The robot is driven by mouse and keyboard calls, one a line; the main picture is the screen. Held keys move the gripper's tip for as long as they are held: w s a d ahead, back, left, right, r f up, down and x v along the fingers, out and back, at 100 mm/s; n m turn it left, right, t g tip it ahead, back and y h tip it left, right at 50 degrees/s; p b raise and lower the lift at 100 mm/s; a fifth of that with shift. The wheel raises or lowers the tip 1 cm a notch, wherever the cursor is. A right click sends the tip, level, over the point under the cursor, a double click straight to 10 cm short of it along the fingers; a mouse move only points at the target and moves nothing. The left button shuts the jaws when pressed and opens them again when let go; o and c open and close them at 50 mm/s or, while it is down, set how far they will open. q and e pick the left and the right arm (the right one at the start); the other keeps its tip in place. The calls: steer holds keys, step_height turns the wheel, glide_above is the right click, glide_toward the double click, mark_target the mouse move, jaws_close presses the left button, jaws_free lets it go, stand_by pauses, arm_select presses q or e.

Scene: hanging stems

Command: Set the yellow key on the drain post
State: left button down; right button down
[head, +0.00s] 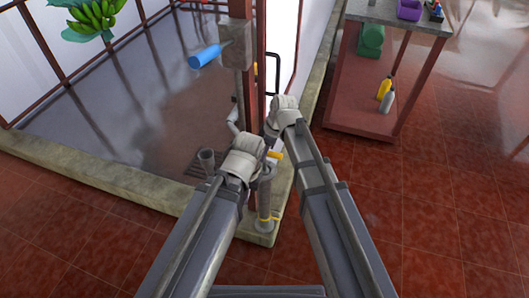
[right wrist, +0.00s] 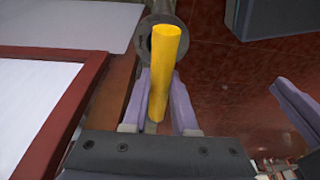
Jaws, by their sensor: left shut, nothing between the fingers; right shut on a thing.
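The yellow key (right wrist: 163,75) is a yellow bar held between the two pale fingers of my right gripper (right wrist: 163,90). In the head view, a small yellow part of the key (head: 275,154) shows just below my right gripper (head: 273,132). The drain post (head: 265,195) is a grey upright pipe below it, partly behind my left arm. In the right wrist view, a round grey pipe end (right wrist: 150,25) lies behind the key's far end; I cannot tell whether they touch. My left gripper (head: 250,146) is shut and empty, close beside the post's upper part; its fingertips are hard to make out.
A low stone curb (head: 90,172) runs around the wet floor. A shelf table (head: 395,15) stands at the right. Open red tiles lie at lower right.

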steer(key=shift+f+b, duration=0.7)
stand_by(0.6)
steer(key=shift+c, duration=1.2)
jaws_free()
steer(key=shift+r, duration=0.1)
steer(key=p+v, duration=0.2)
steer(key=p, duration=0.1)
steer(key=a+p+v, duration=0.1)
steer(key=p+v, duration=0.1)
steer(key=v, duration=0.1)
steer(key=p+v, duration=0.3)
steer(key=shift+w+a+r+p, duration=0.3)
steer(key=shift+a+p, duration=0.05)
steer(key=shift+a, duration=0.05)
